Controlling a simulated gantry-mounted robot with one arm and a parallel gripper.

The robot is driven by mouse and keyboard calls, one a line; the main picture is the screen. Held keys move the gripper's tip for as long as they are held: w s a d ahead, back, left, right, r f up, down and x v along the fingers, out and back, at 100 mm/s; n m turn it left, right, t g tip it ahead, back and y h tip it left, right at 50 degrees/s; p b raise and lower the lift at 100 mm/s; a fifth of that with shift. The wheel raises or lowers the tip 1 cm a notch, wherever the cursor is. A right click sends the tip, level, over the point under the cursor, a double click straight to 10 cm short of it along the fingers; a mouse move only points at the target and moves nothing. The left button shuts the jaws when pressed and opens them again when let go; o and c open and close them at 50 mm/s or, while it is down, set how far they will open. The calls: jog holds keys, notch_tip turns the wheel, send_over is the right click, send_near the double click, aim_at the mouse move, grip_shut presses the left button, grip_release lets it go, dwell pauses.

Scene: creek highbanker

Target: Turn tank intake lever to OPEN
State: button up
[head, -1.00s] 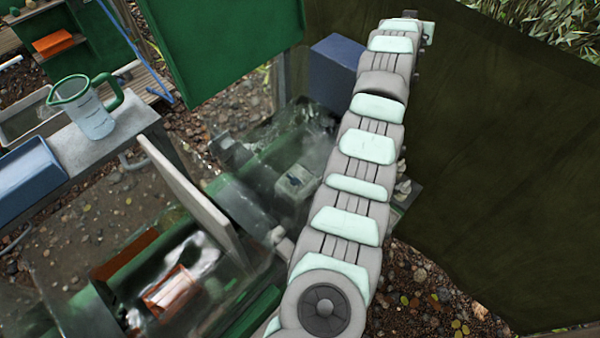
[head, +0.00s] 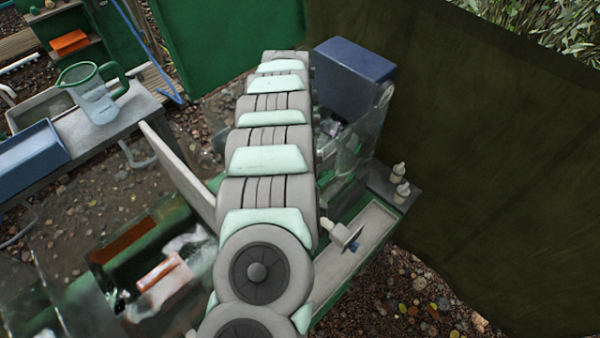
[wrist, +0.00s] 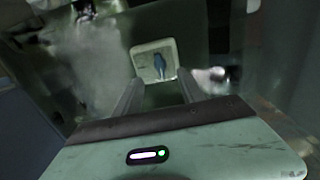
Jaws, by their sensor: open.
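In the wrist view, a pale, square plate with rounded corners (wrist: 145,57) is ahead, with a small blue lever-like piece (wrist: 159,66) on it. I cannot read any OPEN mark or tell the lever's setting. My gripper (wrist: 158,88) is open and empty. Its two fingers point toward the plate, with the blue piece in line with the gap between them; the blue piece seems beyond the fingertips, and I see no contact. In the head view my arm hides the gripper and this plate.
In the head view, a blue box (head: 352,75) stands behind my arm. Small pale bottles (head: 399,180) stand on a ledge at right. A pale fitting with a dark plate (head: 343,235) sticks out beside my arm. A jug (head: 95,100) stands on a grey bench at left.

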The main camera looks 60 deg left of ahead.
notch_tip(320, 180, down, 8)
jog(key=shift+s+a+r+p, duration=0.1)
jog(key=shift+r+p, duration=0.15)
jog(key=shift+p, duration=0.25)
jog(key=shift+f, duration=0.85)
jog(key=shift+c, duration=0.2)
grip_shut()
